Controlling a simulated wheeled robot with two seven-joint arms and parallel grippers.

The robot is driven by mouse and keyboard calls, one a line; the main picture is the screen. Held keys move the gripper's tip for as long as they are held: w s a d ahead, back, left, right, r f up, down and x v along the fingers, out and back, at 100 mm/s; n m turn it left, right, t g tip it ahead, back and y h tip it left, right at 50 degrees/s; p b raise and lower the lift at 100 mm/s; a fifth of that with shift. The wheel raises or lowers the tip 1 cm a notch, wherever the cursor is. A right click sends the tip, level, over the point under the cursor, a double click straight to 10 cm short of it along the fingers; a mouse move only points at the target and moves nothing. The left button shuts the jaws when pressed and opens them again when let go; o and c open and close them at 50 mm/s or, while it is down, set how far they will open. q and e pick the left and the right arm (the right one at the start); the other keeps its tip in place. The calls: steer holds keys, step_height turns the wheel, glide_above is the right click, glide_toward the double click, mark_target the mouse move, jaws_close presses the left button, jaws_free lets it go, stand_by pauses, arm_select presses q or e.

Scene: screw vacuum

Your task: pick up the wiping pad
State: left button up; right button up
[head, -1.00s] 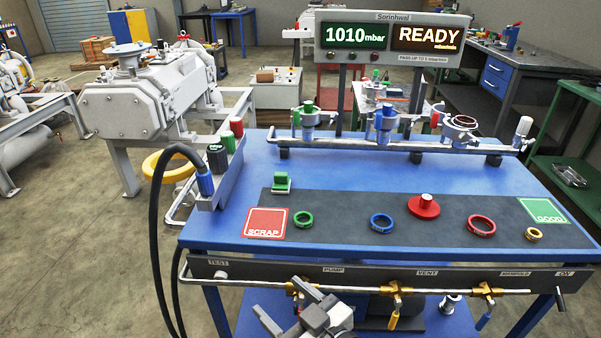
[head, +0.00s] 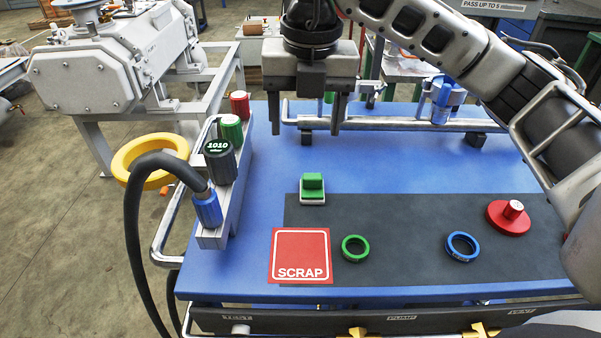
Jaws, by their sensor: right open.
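The wiping pad (head: 312,187), a small green block with a white base, sits on the blue table at the left end of the dark mat. My right gripper (head: 306,126) points down with its two fingers spread, open and empty. In the picture it is just above the pad, apart from it; the exact height is hard to tell. My left gripper does not show.
The red SCRAP square (head: 301,255), a green ring (head: 355,248), a blue ring (head: 462,246) and a red knobbed disc (head: 509,217) lie in front. A grey rack (head: 225,190) with coloured caps and a black hose stands left. A pipe rail (head: 400,123) runs behind.

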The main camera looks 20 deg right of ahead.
glide_above(313, 176)
steer(key=shift+h, duration=0.3)
steer(key=f, duration=0.8)
steer(key=shift+s+a+f, duration=0.25)
steer(key=shift+a+f, duration=0.1)
steer(key=shift+f, duration=0.05)
steer(key=shift+w+d+f, duration=0.1)
steer(key=shift+d+f, duration=0.05)
steer(key=shift+f, duration=0.9)
steer(key=shift+w+d+f, duration=0.1)
steer(key=shift+f, duration=0.9)
steer(key=shift+w+d+f, duration=0.1)
steer(key=shift+d+f, duration=0.05)
steer(key=shift+f, duration=0.9)
steer(key=c, duration=1.1)
